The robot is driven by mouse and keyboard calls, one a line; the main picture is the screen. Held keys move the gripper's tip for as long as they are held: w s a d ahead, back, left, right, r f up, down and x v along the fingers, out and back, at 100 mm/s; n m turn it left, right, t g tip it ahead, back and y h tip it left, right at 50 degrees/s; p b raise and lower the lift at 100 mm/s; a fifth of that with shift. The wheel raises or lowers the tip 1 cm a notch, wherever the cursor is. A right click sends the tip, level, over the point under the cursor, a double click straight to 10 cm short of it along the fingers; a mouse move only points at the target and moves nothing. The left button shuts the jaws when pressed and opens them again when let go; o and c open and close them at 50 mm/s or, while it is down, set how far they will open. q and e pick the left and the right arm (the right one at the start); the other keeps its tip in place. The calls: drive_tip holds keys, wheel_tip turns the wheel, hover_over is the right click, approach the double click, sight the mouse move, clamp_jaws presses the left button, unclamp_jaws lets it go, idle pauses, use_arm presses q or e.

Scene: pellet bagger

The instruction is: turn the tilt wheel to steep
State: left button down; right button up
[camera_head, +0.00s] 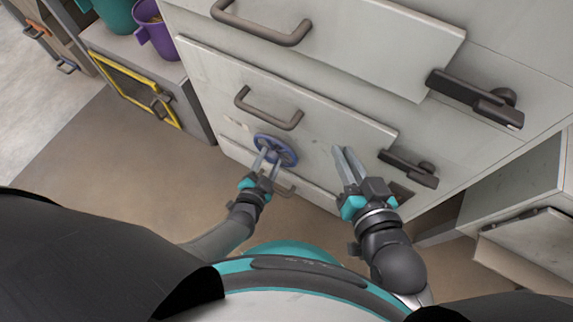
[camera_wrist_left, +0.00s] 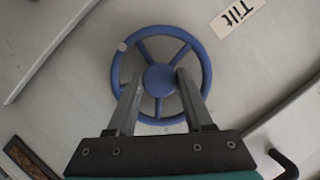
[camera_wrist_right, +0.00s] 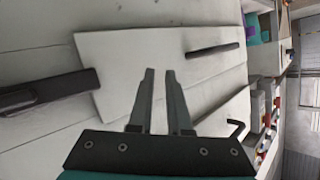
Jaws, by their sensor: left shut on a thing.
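The blue tilt wheel (camera_head: 275,149) is on the lower front of the pale cabinet. In the left wrist view the spoked wheel (camera_wrist_left: 143,30) fills the middle, with a pale dot on its rim at upper left. A "Tilt" label (camera_wrist_left: 237,14) is beside it at upper right. My left gripper (camera_head: 270,156) is at the wheel, its fingers on either side of the hub (camera_wrist_left: 160,79) and shut on it. My right gripper (camera_head: 343,150) is empty in front of the cabinet, right of the wheel, its fingers apart (camera_wrist_right: 159,72). No steepness scale is readable.
A bar handle (camera_head: 268,116) sits just above the wheel on a panel, and a dark latch (camera_head: 408,168) is to the right. A larger panel with a handle (camera_head: 262,32) is above. Purple (camera_head: 155,28) and teal (camera_head: 113,14) containers stand at upper left. Floor at left is clear.

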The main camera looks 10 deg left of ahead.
drive_tip(key=f+m, duration=0.2)
drive_tip(key=m, duration=0.1)
drive_tip(key=a+f+m+g, duration=0.1)
drive_tip(key=f+m, duration=0.1)
drive_tip(key=m, duration=0.1)
drive_tip(key=f+m+g, duration=0.1)
drive_tip(key=f+m, duration=0.2)
drive_tip(key=m, duration=0.1)
drive_tip(key=shift+a+f, duration=0.1)
drive_tip(key=shift+a, duration=0.15)
clamp_jaws()
drive_tip(key=m+g, duration=0.3)
drive_tip(key=m, duration=1.1)
approach(291, 167)
drive_tip(key=shift+h, duration=0.3)
drive_tip(key=shift+x, duration=3.4)
drive_tip(key=shift+w+a, duration=0.1)
drive_tip(key=shift+a, duration=0.05)
